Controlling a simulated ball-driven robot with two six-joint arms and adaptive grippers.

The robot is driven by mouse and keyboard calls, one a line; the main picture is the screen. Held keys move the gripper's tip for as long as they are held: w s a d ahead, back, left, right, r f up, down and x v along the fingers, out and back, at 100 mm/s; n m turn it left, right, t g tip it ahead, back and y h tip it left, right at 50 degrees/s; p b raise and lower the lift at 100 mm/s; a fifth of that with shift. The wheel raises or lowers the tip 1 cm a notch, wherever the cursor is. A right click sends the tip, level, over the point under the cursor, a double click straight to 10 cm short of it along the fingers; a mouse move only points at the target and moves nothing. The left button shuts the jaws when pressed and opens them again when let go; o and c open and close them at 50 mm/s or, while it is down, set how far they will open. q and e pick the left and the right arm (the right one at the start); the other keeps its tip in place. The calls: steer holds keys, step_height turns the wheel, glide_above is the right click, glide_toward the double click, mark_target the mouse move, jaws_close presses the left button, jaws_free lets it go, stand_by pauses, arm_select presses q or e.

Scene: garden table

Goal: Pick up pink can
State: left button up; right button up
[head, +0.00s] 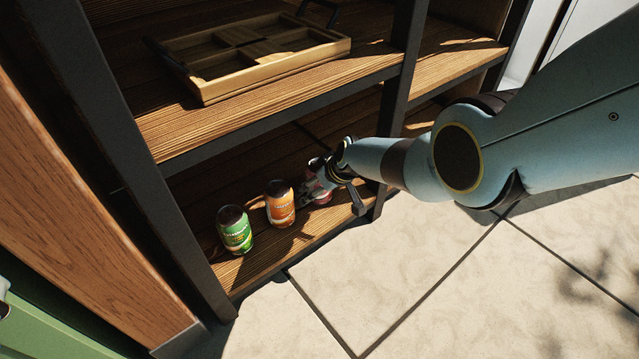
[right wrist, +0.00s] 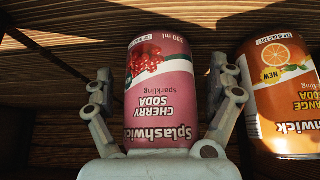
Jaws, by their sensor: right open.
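The pink cherry soda can (right wrist: 160,85) stands between the two fingers of my right gripper (right wrist: 166,78) in the right wrist view. Its label reads upside down there. In the head view the pink can (head: 322,196) is on the lower shelf, partly hidden by my right gripper (head: 311,188).
An orange soda can (head: 280,205) stands close to the left of the pink can, and a green can (head: 235,230) is farther left. The upper shelf (head: 190,125) holds a wooden tray (head: 215,92). A dark shelf post (head: 388,120) rises near my right gripper.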

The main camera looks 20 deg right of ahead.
steer(key=shift+c, duration=0.5)
steer(key=c, duration=1.4)
steer(key=shift+r, duration=0.1)
steer(key=shift+c, duration=0.3)
